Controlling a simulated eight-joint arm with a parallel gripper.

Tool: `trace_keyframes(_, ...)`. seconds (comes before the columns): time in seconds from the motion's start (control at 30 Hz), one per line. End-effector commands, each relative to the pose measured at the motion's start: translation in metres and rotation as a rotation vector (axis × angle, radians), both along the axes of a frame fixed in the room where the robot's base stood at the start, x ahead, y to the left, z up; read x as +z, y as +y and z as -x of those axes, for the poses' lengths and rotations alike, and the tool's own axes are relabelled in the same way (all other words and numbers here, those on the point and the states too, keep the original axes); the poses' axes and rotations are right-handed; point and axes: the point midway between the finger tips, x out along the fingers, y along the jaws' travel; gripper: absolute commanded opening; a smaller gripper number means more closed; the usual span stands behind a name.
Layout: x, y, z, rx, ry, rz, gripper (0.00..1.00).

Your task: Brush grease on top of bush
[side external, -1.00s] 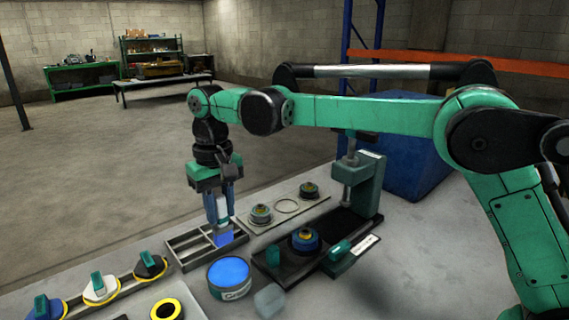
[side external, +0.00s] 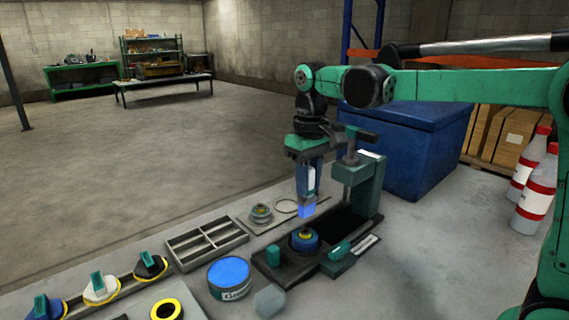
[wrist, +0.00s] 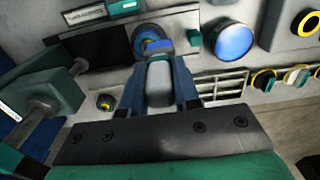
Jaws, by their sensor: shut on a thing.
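My gripper (side external: 308,185) is shut on a brush with a pale handle and a blue tip (side external: 306,211), held upright in the air. In the wrist view the brush (wrist: 159,85) shows between the two fingers. The bush (side external: 304,239), a blue ring with a yellow centre, sits on the dark press base, below and close to the brush tip. In the wrist view the bush (wrist: 143,38) is partly covered by the brush tip. The grease tin (side external: 229,273), full of blue grease, stands to the left of the press base.
The green press (side external: 359,187) stands just right of my gripper. An empty divided tray (side external: 206,243) lies to the left. A plate with a ring and another bush part (side external: 261,214) lies behind. A clear block (side external: 269,300) is at the front.

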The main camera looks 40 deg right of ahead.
Motion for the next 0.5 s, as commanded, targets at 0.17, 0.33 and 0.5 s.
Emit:
trace_keyframes(0.17,-0.005,-0.022,-0.022,-0.003,0.000,0.000,0.00)
trace_keyframes(0.33,-0.018,-0.027,-0.027,0.001,0.000,0.000,0.00)
trace_keyframes(0.5,-0.037,-0.027,-0.027,0.001,0.000,0.000,0.00)
